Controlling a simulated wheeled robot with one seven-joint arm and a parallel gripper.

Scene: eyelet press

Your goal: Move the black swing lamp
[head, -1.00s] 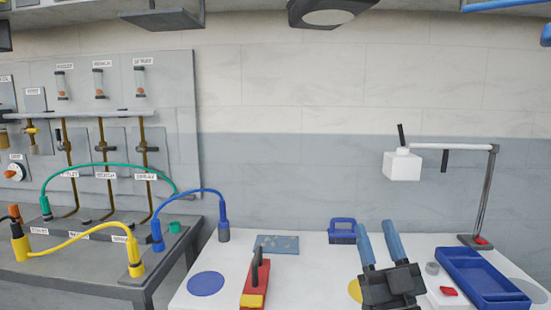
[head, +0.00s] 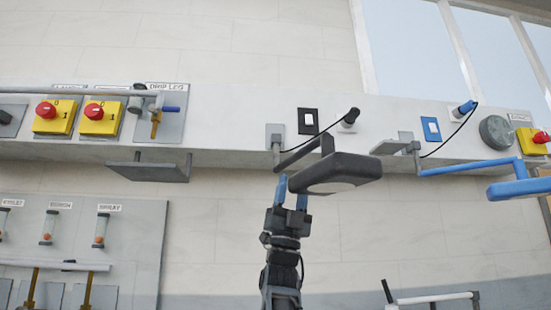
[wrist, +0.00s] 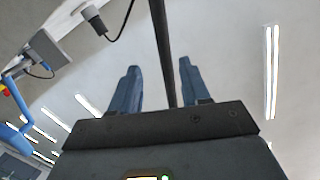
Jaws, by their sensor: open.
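The black swing lamp (head: 335,174) hangs under the wall shelf in the head view. Its thin dark arm runs left to a grey wall bracket. My gripper (head: 292,187), with blue fingers, points up just left of the lamp head, below the lamp arm. The lamp head partly hides the right finger. In the wrist view my gripper (wrist: 158,72) is open, and a dark bar (wrist: 160,45), apparently the lamp arm, shows between the fingers. I cannot tell whether they touch it.
A blue swing lamp (head: 520,186) hangs at the right, with a blue arm. Yellow switch boxes (head: 100,119) with red knobs sit on the shelf front (head: 225,125). The wall below is clear around my arm.

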